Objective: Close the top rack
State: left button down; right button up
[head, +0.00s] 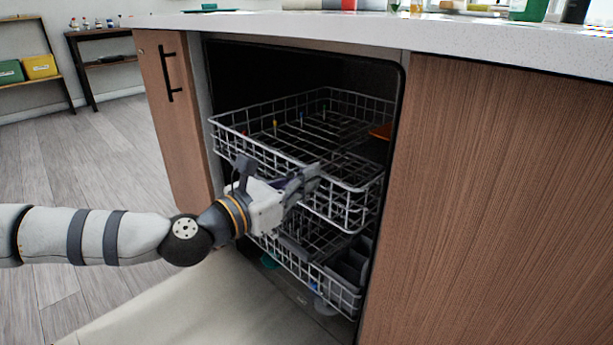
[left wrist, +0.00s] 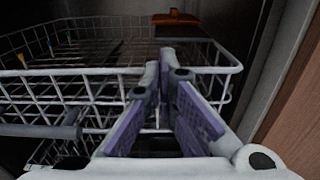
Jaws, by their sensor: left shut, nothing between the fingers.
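The top rack (head: 290,143) is a light grey wire basket in the dishwasher, partly out past the front of the cabinet. In the left wrist view its front rim (left wrist: 90,72) runs across the picture. My left gripper (head: 312,178) is shut and empty, at the front of the top rack toward its right side. I cannot tell whether the fingers touch the wires. In the left wrist view the purple-padded fingers (left wrist: 168,75) are together in front of the rim. My right gripper is not in view.
The lower rack (head: 325,285) is also out beneath it, over the lowered dishwasher door (head: 190,310). An orange item (head: 381,131) sits in the top rack at the back right. Wooden cabinet panels (head: 480,200) flank the opening, and a white countertop (head: 450,35) lies above.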

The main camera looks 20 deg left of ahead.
aim_at(348, 153)
pick_arm(q)
jog(key=shift+w, duration=0.1)
jog(key=b+x, duration=0.1)
jog(key=x, duration=0.3)
jog(key=b+x, duration=0.2)
jog(key=x, duration=0.2)
jog(key=shift+w+d+f, duration=0.2)
jog(key=shift+w+f, duration=0.05)
jog(key=shift+w, duration=0.1)
jog(key=shift+w+r, duration=0.1)
jog(key=shift+r, duration=0.25)
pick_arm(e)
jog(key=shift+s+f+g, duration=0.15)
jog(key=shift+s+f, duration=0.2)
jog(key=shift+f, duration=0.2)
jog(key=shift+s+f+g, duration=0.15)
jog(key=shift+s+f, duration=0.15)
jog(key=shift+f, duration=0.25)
